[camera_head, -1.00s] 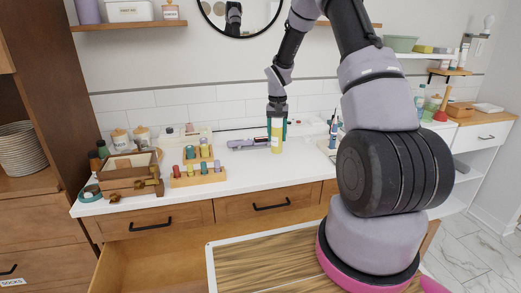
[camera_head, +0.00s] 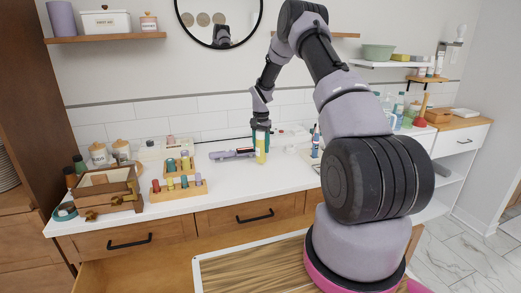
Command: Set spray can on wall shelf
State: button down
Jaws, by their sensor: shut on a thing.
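A yellow can (camera_head: 260,156), the likely spray can, is upright over the back of the white counter. My gripper (camera_head: 260,143) points down from above and is shut on it, with teal fingers at its sides. I cannot tell whether the can's base touches the counter. Several shelves are on the wall: a wooden wall shelf (camera_head: 105,38) at upper left, another wooden one (camera_head: 345,35) partly hidden behind my arm, a white one (camera_head: 388,65) at right and a small wooden one (camera_head: 432,79) beyond it. I cannot tell which one the task names.
The left shelf holds a purple canister (camera_head: 61,19), a white first-aid box (camera_head: 106,20) and a jar (camera_head: 149,21). A round mirror (camera_head: 218,20) hangs mid-wall. A grey-purple tool (camera_head: 232,154) lies left of the can. Bottles (camera_head: 315,142) stand to its right. An open drawer (camera_head: 140,272) juts out in front.

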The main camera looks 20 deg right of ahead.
jog(key=shift+f, duration=0.6)
jog(key=shift+f, duration=0.1)
jog(key=shift+c, duration=1)
grip_release()
